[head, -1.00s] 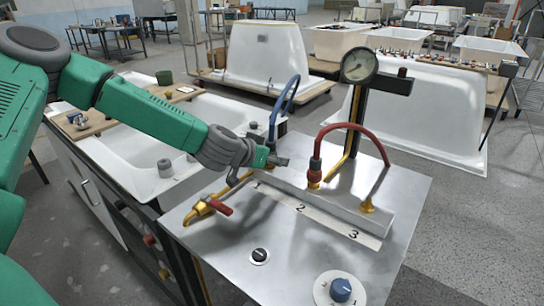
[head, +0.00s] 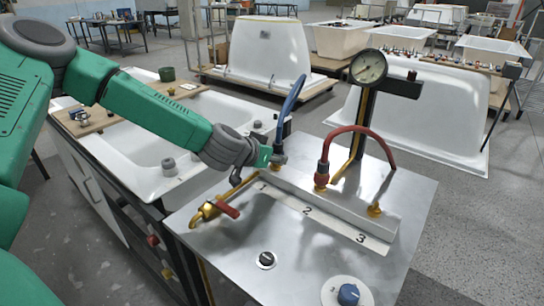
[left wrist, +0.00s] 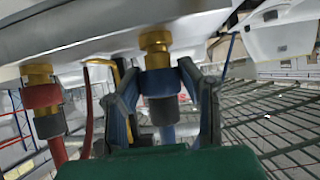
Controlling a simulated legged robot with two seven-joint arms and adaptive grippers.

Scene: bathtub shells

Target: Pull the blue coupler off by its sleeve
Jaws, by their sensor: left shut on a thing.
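The blue coupler (left wrist: 158,84) sits between my left gripper's two fingers in the left wrist view. Its upper end meets a brass fitting (left wrist: 155,45), with no clear gap between them. In the head view, my left gripper (head: 277,158) is at the blue coupler's place by label 1, at the lower end of the blue hose (head: 291,98), and partly hides it. The left gripper (left wrist: 160,82) is shut on the coupler, with a fingertip on each side. My right gripper is not in view.
A red coupler (head: 321,176) with a red hose (head: 356,130) stands beside it at label 2. A bare brass fitting (head: 375,209) is at label 3. A gauge (head: 368,67) rises behind. A brass tap with a red handle (head: 227,210) is in front.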

